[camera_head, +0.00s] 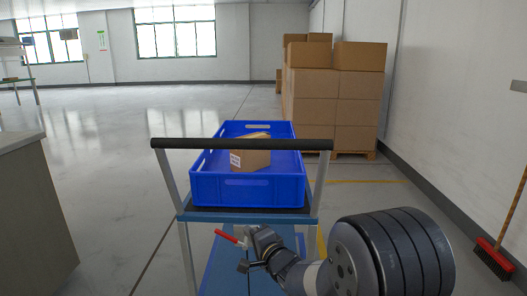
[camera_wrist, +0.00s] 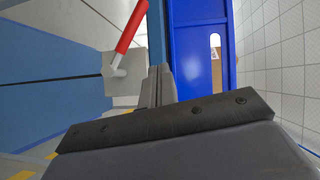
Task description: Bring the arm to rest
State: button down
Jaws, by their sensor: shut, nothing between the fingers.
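My gripper (camera_head: 262,245) is at the lower middle of the head view, low in front of the blue crate and near the trolley's front end. Its fingers are shut with nothing between them; they also show in the wrist view (camera_wrist: 157,86). A red-handled lever (camera_head: 226,236) appears just left of the gripper. In the wrist view the red handle (camera_wrist: 132,24) rises from a pale grey fitting, close to the fingers. I cannot tell whether they touch. My arm reaches in from the lower right.
A trolley with a black push bar (camera_head: 240,144) carries a blue crate (camera_head: 250,190) holding a cardboard box (camera_head: 252,153). Stacked cartons (camera_head: 335,100) stand behind at right. A grey cabinet (camera_head: 32,215) is at left, a red broom (camera_head: 494,258) at right. Floor between cabinet and trolley is clear.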

jog(key=shift+s+d+f+m+t+y+b, duration=0.15)
jog(key=shift+d+m+t+b, duration=0.1)
jog(key=shift+d+m+b, duration=0.2)
jog(key=shift+w+d+f+m+t+y+b, duration=0.15)
jog(key=shift+d+m+t+b, duration=0.15)
jog(key=shift+d, duration=0.25)
jog(key=shift+s, duration=0.1)
